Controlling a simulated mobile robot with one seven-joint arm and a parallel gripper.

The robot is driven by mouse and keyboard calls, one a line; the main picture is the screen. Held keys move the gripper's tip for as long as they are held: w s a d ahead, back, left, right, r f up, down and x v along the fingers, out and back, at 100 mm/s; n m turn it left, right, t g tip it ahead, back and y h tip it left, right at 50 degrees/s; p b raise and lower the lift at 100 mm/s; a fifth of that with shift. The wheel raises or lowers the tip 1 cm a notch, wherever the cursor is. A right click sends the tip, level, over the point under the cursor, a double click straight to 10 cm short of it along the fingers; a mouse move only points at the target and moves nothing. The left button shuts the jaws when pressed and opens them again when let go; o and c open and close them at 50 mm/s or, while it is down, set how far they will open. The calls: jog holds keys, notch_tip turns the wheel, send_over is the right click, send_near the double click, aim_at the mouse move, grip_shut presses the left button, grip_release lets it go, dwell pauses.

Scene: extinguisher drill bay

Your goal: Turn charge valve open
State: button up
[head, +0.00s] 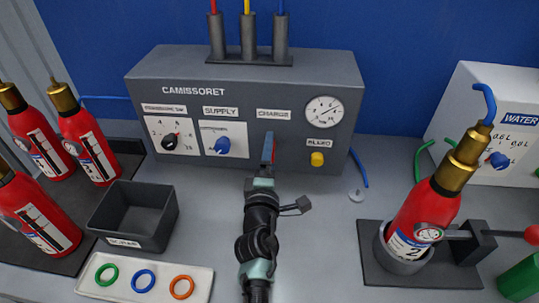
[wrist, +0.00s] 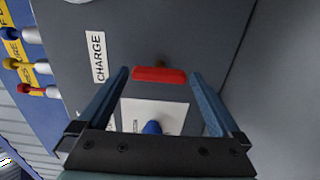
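The charge valve's red lever (wrist: 158,74) lies across the wrist view on the grey panel, beside the "CHARGE" label (wrist: 98,57). In the head view the label (head: 273,114) is above my gripper (head: 268,150), which hides most of the valve. My gripper also shows in the wrist view (wrist: 160,76). It is open, with one blue finger at each end of the lever and a small gap on both sides. I cannot tell how deep the fingertips reach past the lever.
The grey panel (head: 180,85) also carries a blue supply knob (head: 223,146), a black knob (head: 171,139), a gauge (head: 324,111) and a yellow bleed knob (head: 317,159). Red extinguishers stand at left; another (head: 425,205) sits in a holder at right. A bin (head: 130,218) and O-ring tray (head: 205,277) are front left.

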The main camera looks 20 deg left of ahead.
jog(key=p+v, duration=0.4)
jog(key=v, duration=0.9)
dwell(0.4)
jog(key=w+d+r+m+t+h+p, duration=0.1)
jog(key=w+d+r+m+t, duration=0.15)
jog(key=r, duration=0.65)
jog(key=w+d+r+m+t+h, duration=0.15)
jog(key=d+r+m, duration=0.25)
jog(key=r, duration=0.6)
jog(key=w+d+r+m+t+h+p, duration=0.1)
jog(key=d+r+m, duration=0.25)
jog(key=r, duration=0.55)
jog(key=s+d+r+m+t, duration=0.1)
jog(key=s+d+r+m, duration=0.1)
jog(key=r, duration=0.7)
jog(key=s+d+r+m+t+h+p, duration=0.1)
jog(key=s+r+m, duration=0.4)
jog(key=r, duration=0.5)
jog(key=s+d+r+m+t, duration=0.2)
jog(key=s+r+m+t, duration=0.1)
jog(key=s+r, duration=0.4)
notch_tip(320, 180, up, 3)
jog(key=shift+d+f+m, duration=0.1)
jog(key=shift+d+m, duration=0.25)
jog(key=shift+m, duration=0.35)
